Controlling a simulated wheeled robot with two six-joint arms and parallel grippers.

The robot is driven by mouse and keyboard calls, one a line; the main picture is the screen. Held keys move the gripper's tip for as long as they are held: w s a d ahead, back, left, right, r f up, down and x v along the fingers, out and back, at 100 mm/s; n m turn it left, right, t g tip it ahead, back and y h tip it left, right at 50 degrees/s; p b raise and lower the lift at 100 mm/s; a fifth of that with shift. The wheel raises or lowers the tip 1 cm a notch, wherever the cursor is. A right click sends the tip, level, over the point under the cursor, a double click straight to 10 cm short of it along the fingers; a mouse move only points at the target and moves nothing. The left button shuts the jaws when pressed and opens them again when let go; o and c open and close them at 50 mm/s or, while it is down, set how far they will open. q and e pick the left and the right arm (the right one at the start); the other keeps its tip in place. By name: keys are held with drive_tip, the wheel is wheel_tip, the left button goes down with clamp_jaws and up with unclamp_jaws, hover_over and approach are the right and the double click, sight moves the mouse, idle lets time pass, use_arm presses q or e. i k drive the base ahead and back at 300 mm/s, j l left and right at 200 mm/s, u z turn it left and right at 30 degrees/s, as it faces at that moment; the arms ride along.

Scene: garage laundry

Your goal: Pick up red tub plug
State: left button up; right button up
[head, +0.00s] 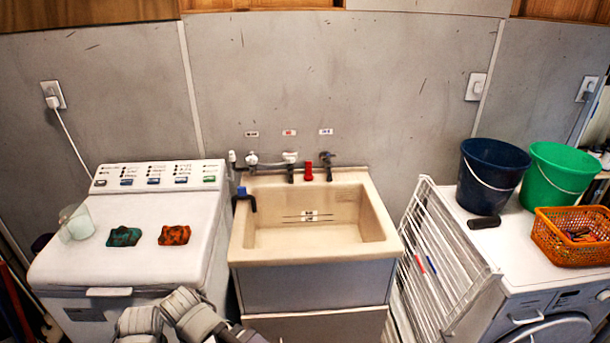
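A small red upright thing (308,171), which looks like the red tub plug, stands on the back rim of the cream laundry sink (240,248), between two dark taps. Its base is too small to make out clearly. The sink basin looks empty. Grey links of one of my arms show at the bottom left, in front of the washer and well short of the sink's back rim. Neither of my grippers can be made out in the head view.
A white drying rack (440,262) leans right of the sink. Blue (490,172) and green (556,172) buckets and an orange basket (572,252) stand farther right.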

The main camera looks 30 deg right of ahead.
sight(308, 177)
drive_tip(key=i+l+z, duration=0.15)
drive_tip(key=l+z, duration=0.15)
drive_tip(key=i+l+z, duration=0.35)
drive_tip(key=l, duration=0.15)
drive_tip(key=i+l+z, duration=0.15)
drive_tip(key=l+z, duration=0.15)
